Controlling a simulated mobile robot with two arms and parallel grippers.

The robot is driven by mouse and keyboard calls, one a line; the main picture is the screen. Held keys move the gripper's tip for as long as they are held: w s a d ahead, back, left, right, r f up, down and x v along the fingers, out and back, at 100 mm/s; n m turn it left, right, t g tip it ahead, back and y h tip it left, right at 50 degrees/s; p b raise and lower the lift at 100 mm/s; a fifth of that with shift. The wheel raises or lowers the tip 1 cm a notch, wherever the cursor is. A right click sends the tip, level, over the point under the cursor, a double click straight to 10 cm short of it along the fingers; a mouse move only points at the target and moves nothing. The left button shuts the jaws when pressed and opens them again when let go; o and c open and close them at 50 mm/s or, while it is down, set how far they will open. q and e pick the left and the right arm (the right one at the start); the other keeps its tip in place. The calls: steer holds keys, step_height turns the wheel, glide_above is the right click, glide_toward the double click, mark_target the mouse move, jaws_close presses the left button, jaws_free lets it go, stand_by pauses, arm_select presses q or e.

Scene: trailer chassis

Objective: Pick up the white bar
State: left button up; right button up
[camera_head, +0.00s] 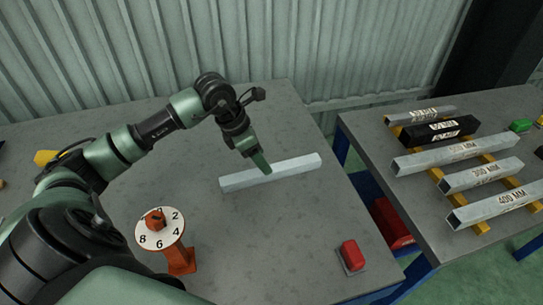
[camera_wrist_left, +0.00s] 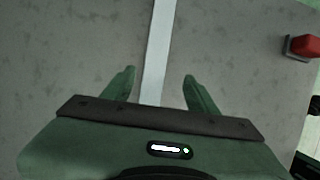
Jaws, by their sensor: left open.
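The white bar (camera_head: 292,168) lies flat on the grey table, slanting slightly up to the right in the head view. My left gripper (camera_head: 262,168) is over the bar, a little left of its middle. In the left wrist view the white bar (camera_wrist_left: 157,60) runs between the two open green fingers of my left gripper (camera_wrist_left: 160,85), with a gap on both sides. I cannot tell how far the fingertips are above the table. My right gripper is not in view.
An orange numbered dial (camera_head: 160,232) stands on the table at front left. A red button block (camera_head: 352,256) sits near the right edge. A second table (camera_head: 400,118) at right holds labelled bars on yellow rails. A ribbed wall (camera_head: 290,40) stands behind.

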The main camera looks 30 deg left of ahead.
arm_select(q)
steer(key=shift+w+f, duration=0.3)
steer(key=shift+f, duration=0.2)
steer(key=shift+w+f, duration=0.25)
steer(key=shift+f, duration=0.25)
steer(key=shift+w+d+f+p, duration=0.1)
steer(key=shift+d+f+p, duration=0.2)
steer(key=shift+p, duration=0.1)
steer(key=x, duration=0.2)
steer(key=p+x, duration=0.1)
steer(key=x, duration=0.1)
steer(key=shift+w+a+f, duration=0.1)
steer(key=shift+w+f, duration=0.1)
steer(key=shift+w, duration=0.1)
steer(key=shift+f, duration=0.15)
jaws_close()
steer(key=shift+w, duration=0.1)
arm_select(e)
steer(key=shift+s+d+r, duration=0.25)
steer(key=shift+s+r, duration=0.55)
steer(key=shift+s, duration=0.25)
